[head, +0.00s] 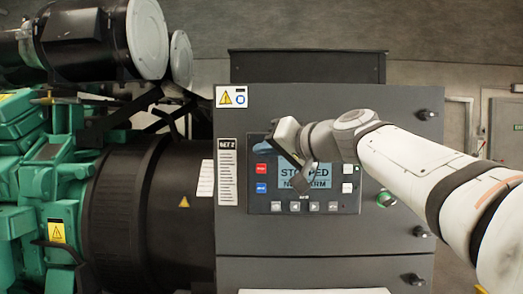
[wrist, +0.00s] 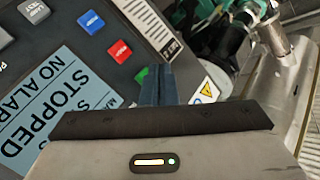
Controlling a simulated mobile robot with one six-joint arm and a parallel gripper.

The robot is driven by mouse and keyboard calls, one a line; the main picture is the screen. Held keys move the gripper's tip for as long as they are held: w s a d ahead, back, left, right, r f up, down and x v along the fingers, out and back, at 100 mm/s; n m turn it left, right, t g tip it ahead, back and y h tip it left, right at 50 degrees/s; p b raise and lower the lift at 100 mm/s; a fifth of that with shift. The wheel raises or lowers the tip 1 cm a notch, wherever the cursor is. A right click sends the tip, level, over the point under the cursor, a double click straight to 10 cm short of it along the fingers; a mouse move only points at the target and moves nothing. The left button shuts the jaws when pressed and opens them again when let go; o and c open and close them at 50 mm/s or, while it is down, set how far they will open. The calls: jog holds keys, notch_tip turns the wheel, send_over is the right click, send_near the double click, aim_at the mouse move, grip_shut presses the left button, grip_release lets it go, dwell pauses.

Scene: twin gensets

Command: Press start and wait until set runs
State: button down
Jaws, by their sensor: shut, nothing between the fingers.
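The control panel (head: 255,205) marked SET 2 is on a dark grey cabinet. Its display (head: 318,182) reads STOPPED, with a NO ALARM line; it also shows in the wrist view (wrist: 50,105). A red button (head: 262,169) and a blue button (head: 262,188) sit left of the display. A green button (wrist: 141,77) shows in the wrist view beside the red one, partly covered by my fingers. My gripper (head: 262,148) is shut and empty, its blue-grey fingertips at the panel's upper left, hiding the green button in the head view. I cannot tell whether they touch it.
A green engine (head: 25,150) and a black generator housing (head: 145,215) stand left of the cabinet. Black latches (head: 428,115) and a green-ringed knob (head: 385,199) stick out on the cabinet's right side. A warning label (head: 231,97) is at its top left.

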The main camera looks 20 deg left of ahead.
jog(key=shift+w, duration=0.15)
dwell(0.5)
jog(key=shift+w+a, duration=0.1)
jog(key=shift+w, duration=0.2)
jog(key=shift+w+a, duration=0.1)
jog(key=shift+w, duration=0.35)
dwell(0.6)
jog(key=shift+s, duration=0.2)
jog(key=shift+s+d+b, duration=0.2)
jog(key=shift+s+b, duration=0.45)
jog(key=shift+s, duration=0.05)
jog(key=s+d+b, duration=0.1)
jog(key=s+b, duration=0.1)
jog(key=s, duration=0.4)
jog(key=shift+d+b, duration=0.2)
jog(key=shift+b, duration=0.1)
